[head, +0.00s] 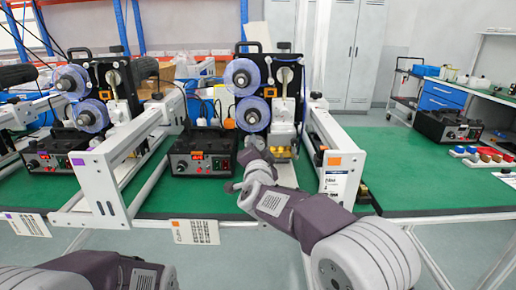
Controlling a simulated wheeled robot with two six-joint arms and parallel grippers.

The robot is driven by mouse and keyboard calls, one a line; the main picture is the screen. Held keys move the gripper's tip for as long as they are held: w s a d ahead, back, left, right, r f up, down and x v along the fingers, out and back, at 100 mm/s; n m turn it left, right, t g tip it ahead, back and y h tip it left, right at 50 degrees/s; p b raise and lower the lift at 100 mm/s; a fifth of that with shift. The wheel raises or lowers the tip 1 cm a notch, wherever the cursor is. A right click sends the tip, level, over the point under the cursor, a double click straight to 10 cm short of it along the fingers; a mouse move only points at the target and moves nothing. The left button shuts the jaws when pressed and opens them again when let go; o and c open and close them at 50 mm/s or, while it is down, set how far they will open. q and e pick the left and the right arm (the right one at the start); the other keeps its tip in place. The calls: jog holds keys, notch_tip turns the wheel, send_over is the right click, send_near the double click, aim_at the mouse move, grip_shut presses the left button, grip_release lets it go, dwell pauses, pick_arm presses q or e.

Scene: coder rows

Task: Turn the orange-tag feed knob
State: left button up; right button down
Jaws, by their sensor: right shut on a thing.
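The middle coder machine (262,75) stands on the green bench, with blue-purple reels. An orange tag (334,160) is on the white end plate of its conveyor frame, and an orange-marked card (195,232) hangs at the bench's front edge. Its black control box (200,163) has a red lit display. My right gripper (240,160) reaches up from the lower right to the box's right end. It is shut on what seems to be the feed knob, which the gripper hides. My left arm shows at the bottom left; its gripper is out of view.
A similar coder with a purple tag (78,161) and its own control box (50,152) stands at left. White conveyor rails (330,130) flank my right arm closely. At right, the green bench (415,190) is mostly clear, with another black box (447,126) behind.

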jog(key=shift+m+b, duration=3.15)
jog(key=shift+m, duration=2.95)
jog(key=c, duration=0.9)
grip_release()
